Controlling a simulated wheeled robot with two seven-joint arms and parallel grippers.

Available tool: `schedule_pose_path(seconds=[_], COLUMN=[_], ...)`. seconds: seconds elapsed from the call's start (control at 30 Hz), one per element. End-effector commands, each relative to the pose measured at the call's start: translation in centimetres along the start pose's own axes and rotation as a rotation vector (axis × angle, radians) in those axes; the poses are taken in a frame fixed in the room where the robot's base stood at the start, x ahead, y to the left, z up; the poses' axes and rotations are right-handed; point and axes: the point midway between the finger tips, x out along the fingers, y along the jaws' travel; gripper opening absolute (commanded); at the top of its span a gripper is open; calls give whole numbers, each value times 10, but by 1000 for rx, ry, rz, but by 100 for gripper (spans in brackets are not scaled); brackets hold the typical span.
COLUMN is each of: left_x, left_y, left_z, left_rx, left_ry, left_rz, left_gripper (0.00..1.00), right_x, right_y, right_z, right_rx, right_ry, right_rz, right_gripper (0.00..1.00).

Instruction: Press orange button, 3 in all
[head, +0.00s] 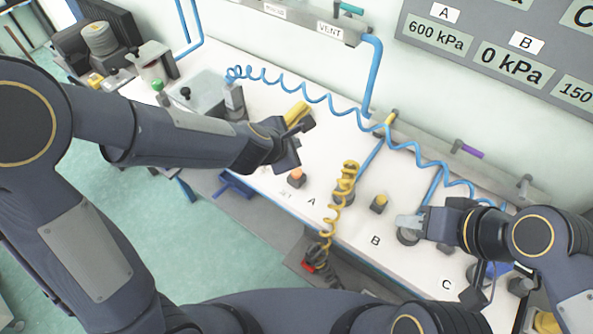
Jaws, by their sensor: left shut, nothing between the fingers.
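The orange button (297,173) is a small orange cap on a dark base, on the white bench top left of the letter A. My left gripper (294,152) is shut and empty, just above and behind the button in the head view. The orange cap is visible, and I cannot tell whether the fingers touch it. My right gripper (408,221) is at the right, over a round grey fitting near the letters B and C. A pale grey piece shows at its tip; I cannot tell if this is the fingers or something held.
A wall panel (480,50) reads A 600 kPa, B 0 kPa and a partly cut-off 150. A coiled blue hose (300,92) hangs across the bench. A coiled yellow hose (336,215) runs over the front edge. A yellow block (297,112) lies behind my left gripper.

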Motion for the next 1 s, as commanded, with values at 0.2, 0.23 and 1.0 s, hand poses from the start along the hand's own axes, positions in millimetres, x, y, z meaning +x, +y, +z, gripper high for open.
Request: schedule_pose_path(seconds=[0.2, 0.23, 1.0], left_x=[20, 23, 57], left_y=[-15, -17, -42], left_z=[-15, -17, -42], left_rx=[1, 1, 1], left_ry=[0, 0, 0], left_rz=[-1, -1, -1], left_gripper=[0, 0, 0], right_x=[24, 28, 67], right_y=[11, 13, 31], right_z=[12, 14, 34], right_rx=[0, 0, 0], right_ry=[0, 0, 0], right_rz=[0, 0, 0], right_gripper=[37, 37, 37])
